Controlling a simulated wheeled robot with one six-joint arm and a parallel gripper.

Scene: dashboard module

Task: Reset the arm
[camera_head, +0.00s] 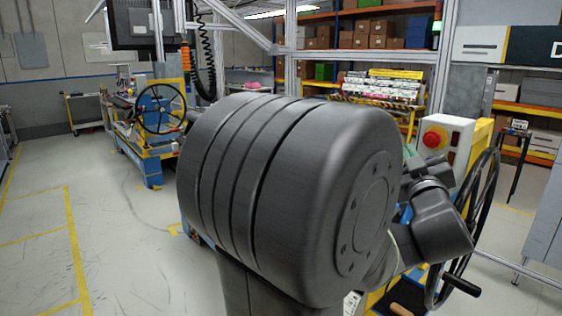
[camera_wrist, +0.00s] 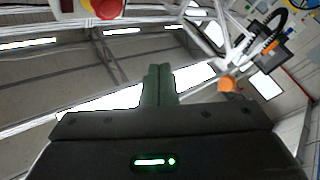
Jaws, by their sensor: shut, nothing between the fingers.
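My gripper (camera_wrist: 158,72) shows in the wrist view, its two greenish fingers side by side and shut with nothing between them. Its dark body with a green light fills the bottom of that view. The wrist view looks toward the ceiling and its lamps, so the gripper seems tilted upward. In the head view my large dark grey arm link fills the middle.
A red stop button (camera_head: 435,138) on a white box (camera_head: 458,135) stands close right of my arm, with a black handwheel (camera_head: 485,195) beside it. The button also shows in the wrist view (camera_wrist: 103,8). Another wheeled station (camera_head: 160,108) is behind left. Floor at left is clear.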

